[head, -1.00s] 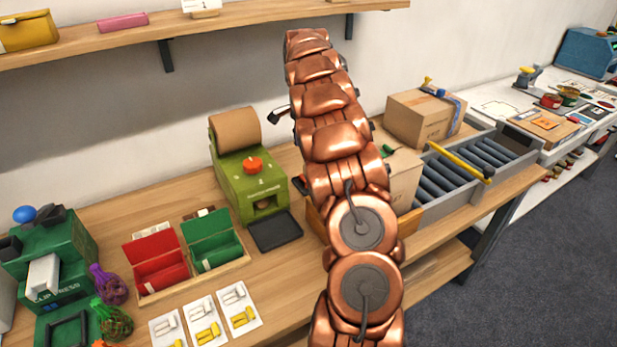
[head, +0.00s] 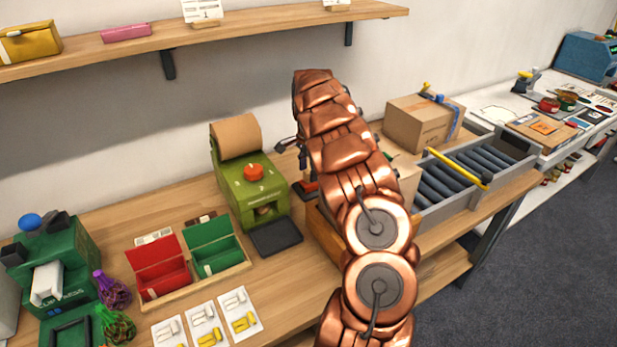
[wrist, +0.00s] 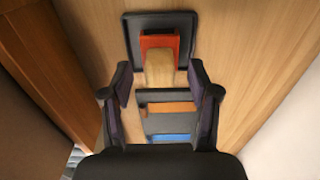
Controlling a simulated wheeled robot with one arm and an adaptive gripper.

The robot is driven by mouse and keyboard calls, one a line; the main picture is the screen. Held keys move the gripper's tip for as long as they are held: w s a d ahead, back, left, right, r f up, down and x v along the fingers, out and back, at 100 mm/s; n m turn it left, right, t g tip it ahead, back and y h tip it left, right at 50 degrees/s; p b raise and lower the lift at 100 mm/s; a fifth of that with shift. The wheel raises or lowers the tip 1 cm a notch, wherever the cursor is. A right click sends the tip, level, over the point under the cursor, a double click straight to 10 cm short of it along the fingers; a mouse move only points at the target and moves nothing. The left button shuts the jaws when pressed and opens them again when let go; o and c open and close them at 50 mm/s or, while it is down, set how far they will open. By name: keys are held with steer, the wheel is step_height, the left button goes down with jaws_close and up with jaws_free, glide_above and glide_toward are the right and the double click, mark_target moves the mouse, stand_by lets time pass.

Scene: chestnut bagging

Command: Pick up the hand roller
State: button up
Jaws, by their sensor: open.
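In the wrist view, what looks like the hand roller (wrist: 160,62) has an orange-red upper part and a pale wooden handle pointing toward my gripper. Its upper part lies over a black tray (wrist: 134,38). My gripper (wrist: 159,77) is open, with one dark finger on each side of the handle and a gap on both sides. Nothing is held. In the head view my arm hides most of this spot; only a bit of orange-red and black shows beside the arm, and the roller cannot be made out clearly.
A dark flat item with orange and blue bands (wrist: 168,108) lies between the fingers, nearer the palm. In the head view, a green machine (head: 250,185) stands left of my arm, and cardboard boxes (head: 420,125) and a roller conveyor (head: 460,175) stand right.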

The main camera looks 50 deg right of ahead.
steer(key=shift+f, duration=0.5)
jaws_close()
